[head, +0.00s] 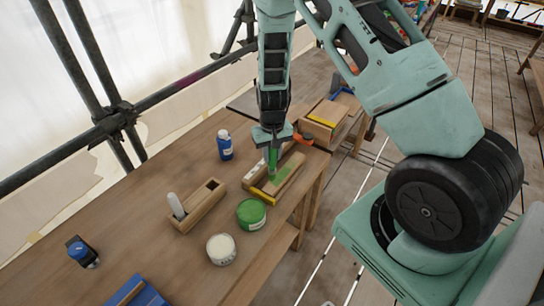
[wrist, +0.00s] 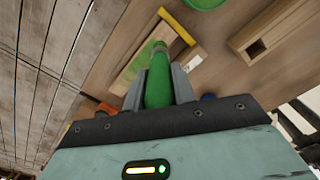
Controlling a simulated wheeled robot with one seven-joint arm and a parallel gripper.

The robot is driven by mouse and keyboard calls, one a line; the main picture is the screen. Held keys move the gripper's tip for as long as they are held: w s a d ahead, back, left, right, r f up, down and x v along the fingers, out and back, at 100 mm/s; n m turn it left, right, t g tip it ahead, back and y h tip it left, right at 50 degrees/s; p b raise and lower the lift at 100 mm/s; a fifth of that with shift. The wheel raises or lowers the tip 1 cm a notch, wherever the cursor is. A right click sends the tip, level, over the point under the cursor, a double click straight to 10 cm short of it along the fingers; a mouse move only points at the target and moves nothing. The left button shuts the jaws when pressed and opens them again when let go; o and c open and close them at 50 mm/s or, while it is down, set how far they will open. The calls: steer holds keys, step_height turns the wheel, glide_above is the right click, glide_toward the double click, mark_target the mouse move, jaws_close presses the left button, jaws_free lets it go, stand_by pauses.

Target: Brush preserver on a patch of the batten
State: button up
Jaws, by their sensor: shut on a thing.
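My gripper (head: 271,147) points down over the batten and is shut on a green brush (head: 272,160). The brush's green handle (wrist: 158,82) fills the space between the jaws in the wrist view. The pale wooden batten (head: 294,168) lies on the bench below, and it also shows in the wrist view (wrist: 122,88). A green patch (head: 281,177) is on the batten beside the brush. The brush's lower end is over or at the batten; I cannot tell whether it touches. A green tin (head: 251,213) stands on the bench in front of the batten.
A yellow strip (head: 262,196) is at the batten's near end. A wooden holder (head: 203,208) with a pale upright item, a white-topped tin (head: 221,249) and a blue bottle (head: 224,145) stand left. An orange item (head: 303,139) lies behind.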

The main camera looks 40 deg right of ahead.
steer(key=shift+r+p, duration=1.1)
steer(key=shift+r, duration=0.9)
steer(key=shift+d+f, duration=0.1)
